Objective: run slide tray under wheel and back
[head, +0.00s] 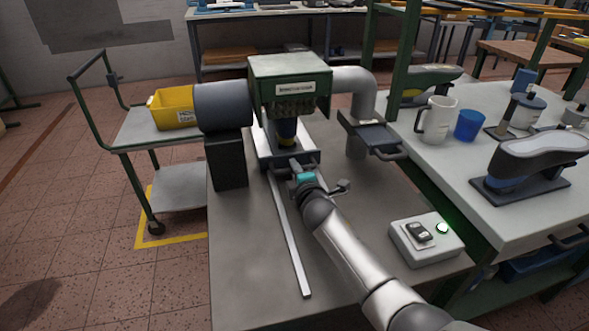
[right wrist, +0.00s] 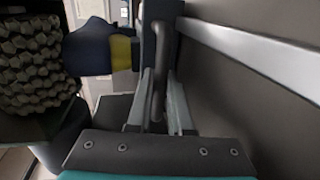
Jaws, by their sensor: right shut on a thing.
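The slide tray (head: 264,146) sits on its rails at the far part of the grey bench, partly under the green machine hood (head: 290,72). A dark blue shoe last with a yellow band (head: 287,128) stands on it, and it also shows in the right wrist view (right wrist: 90,48). The knobbly wheel (head: 292,106) hangs under the hood, close to the last; in the right wrist view (right wrist: 38,62) it is at the left. My right gripper (head: 298,166) is shut on the tray's front handle (right wrist: 159,70). My left gripper is out of view.
A pale rail (head: 290,240) runs along the bench toward me. A switch box (head: 426,240) with a green light is at the bench's right. A grey duct (head: 362,100) stands right of the hood. A trolley with a yellow bin (head: 174,108) is at the left.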

